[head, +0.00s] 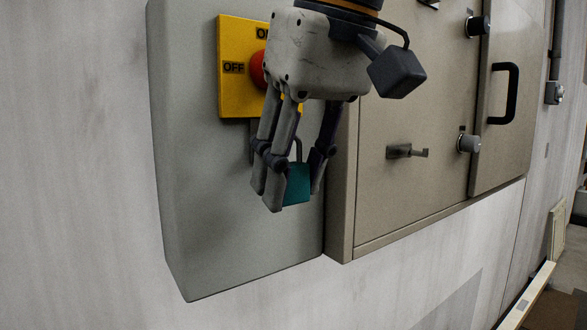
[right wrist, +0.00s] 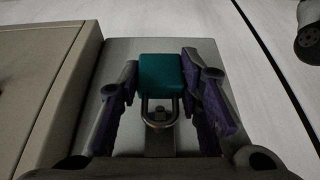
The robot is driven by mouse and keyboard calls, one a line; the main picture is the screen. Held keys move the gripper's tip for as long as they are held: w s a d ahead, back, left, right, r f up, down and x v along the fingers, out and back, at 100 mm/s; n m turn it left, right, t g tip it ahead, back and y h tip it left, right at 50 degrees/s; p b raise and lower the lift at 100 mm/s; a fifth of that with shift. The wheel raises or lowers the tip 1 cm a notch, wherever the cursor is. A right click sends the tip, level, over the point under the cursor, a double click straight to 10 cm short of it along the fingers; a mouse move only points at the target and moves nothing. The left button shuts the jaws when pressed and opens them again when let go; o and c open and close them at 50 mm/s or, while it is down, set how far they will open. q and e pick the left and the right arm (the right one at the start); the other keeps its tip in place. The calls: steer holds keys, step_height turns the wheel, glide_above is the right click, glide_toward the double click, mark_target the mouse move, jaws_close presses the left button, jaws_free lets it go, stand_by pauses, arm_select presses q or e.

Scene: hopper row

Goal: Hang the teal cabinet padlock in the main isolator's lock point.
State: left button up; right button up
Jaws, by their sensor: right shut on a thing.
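The teal padlock (head: 298,184) is held between the fingers of my right gripper (head: 291,186), in front of the grey isolator box (head: 205,200), below its yellow plate (head: 234,95). In the right wrist view the teal body (right wrist: 161,75) sits between the two fingers, its shackle (right wrist: 146,108) towards the camera. A metal tab with a round end (right wrist: 160,114) shows within the shackle's outline; I cannot tell whether the shackle passes through it. The red isolator switch (head: 257,70) is partly hidden by my gripper. My left gripper is not in view.
A beige cabinet (head: 390,195) stands right beside the isolator box, with a small latch (head: 407,151), knobs (head: 468,143) and a black handle (head: 505,93). The wall left of and below the isolator box is clear.

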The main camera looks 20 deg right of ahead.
steer(key=shift+w, duration=0.1)
stand_by(0.3)
steer(key=shift+w+a, duration=0.2)
steer(key=shift+w, duration=0.15)
steer(key=shift+s, duration=0.15)
steer(key=shift+s+d, duration=0.25)
steer(key=shift+s, duration=0.2)
steer(key=shift+w+a, duration=0.1)
steer(key=shift+w, duration=0.05)
stand_by(0.7)
stand_by(0.9)
stand_by(0.5)
